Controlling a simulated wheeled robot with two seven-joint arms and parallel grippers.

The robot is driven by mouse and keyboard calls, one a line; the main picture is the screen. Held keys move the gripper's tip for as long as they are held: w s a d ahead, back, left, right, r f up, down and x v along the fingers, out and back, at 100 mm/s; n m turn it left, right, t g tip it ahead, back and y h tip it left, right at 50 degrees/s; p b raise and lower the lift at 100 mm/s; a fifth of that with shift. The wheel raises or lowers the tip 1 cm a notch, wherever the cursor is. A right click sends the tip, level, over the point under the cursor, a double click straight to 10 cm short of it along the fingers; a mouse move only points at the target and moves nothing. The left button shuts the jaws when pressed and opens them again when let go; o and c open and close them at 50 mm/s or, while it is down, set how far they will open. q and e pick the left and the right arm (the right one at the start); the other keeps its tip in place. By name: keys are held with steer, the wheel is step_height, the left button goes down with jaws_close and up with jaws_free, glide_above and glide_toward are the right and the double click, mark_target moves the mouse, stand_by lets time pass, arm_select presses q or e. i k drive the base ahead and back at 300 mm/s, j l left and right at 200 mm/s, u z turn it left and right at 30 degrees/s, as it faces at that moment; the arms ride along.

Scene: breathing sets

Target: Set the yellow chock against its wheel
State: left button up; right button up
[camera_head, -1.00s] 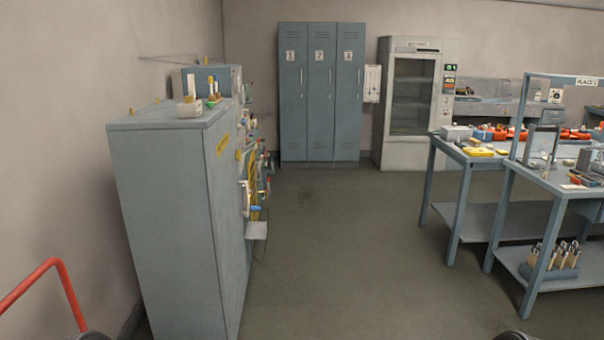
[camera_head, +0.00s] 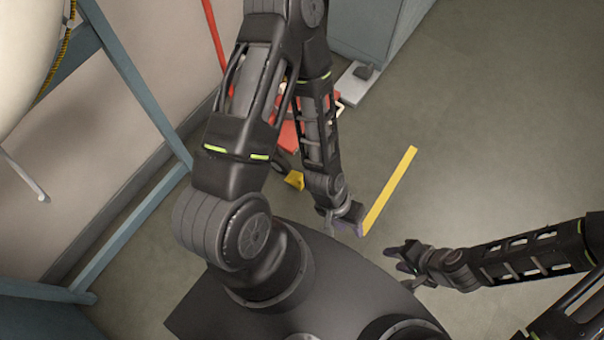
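The yellow chock (camera_head: 294,180) is a small wedge on the floor, just left of my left forearm. A dark wheel (camera_head: 279,163) of a red cart (camera_head: 289,138) shows just above and left of it; my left arm covers much of the cart. I cannot tell whether the chock touches the wheel. My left gripper (camera_head: 345,229) is to the right of and below the chock in the picture, apart from it; it looks open and empty. My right gripper (camera_head: 396,266) is further right, open and empty.
A yellow stripe (camera_head: 389,190) is on the floor between the cart and the open floor on the right. A blue-grey cabinet (camera_head: 375,30) stands at the top, with a pale plate (camera_head: 356,84) at its foot. A blue-grey frame (camera_head: 135,85) stands along the left wall.

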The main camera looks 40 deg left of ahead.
mark_target(294, 179)
steer(key=k+l, duration=0.95)
steer(key=l, duration=0.15)
